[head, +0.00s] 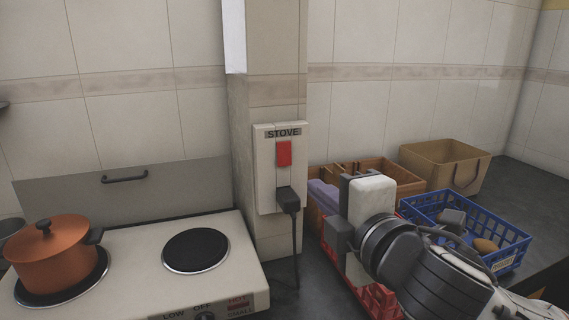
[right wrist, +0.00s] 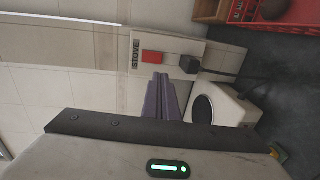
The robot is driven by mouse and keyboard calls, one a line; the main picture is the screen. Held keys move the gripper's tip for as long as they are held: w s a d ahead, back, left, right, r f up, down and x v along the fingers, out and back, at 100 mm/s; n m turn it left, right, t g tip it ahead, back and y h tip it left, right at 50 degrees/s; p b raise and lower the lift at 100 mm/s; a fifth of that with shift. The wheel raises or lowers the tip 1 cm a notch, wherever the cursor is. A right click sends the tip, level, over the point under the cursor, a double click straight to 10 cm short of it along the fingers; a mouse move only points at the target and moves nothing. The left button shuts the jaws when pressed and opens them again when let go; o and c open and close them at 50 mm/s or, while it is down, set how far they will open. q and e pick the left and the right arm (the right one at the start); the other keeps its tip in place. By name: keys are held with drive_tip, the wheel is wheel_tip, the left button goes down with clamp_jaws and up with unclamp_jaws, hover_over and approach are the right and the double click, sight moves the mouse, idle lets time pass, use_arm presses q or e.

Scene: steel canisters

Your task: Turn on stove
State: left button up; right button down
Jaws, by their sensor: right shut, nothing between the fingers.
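A white wall panel (head: 264,180) marked STOVE carries a red switch (head: 284,153) and a black plug (head: 287,198) with a cord. The red switch (right wrist: 153,57) also shows in the right wrist view, just beyond my fingertips. The white stove (head: 140,262) stands at the lower left with a bare right burner (head: 195,250) and an orange lidded pot (head: 55,258) on the left burner. My right gripper (head: 318,192) is shut and empty, right of the panel and lower than the switch, apart from it. Its purple fingers (right wrist: 162,97) lie together. My left gripper is out of view.
A blue basket (head: 515,238) with items, a brown box (head: 445,165), a wooden crate (head: 375,168) and a red crate (head: 378,298) stand on the dark counter at right. The cord hangs below the plug. A tiled pillar bears the panel.

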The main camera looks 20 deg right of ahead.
approach(285, 164)
drive_tip(key=w, duration=0.5)
drive_tip(key=shift+w+a+f, duration=0.1)
drive_tip(key=shift+w+f, duration=0.05)
drive_tip(key=shift+f, duration=0.15)
drive_tip(key=shift+w, duration=0.5)
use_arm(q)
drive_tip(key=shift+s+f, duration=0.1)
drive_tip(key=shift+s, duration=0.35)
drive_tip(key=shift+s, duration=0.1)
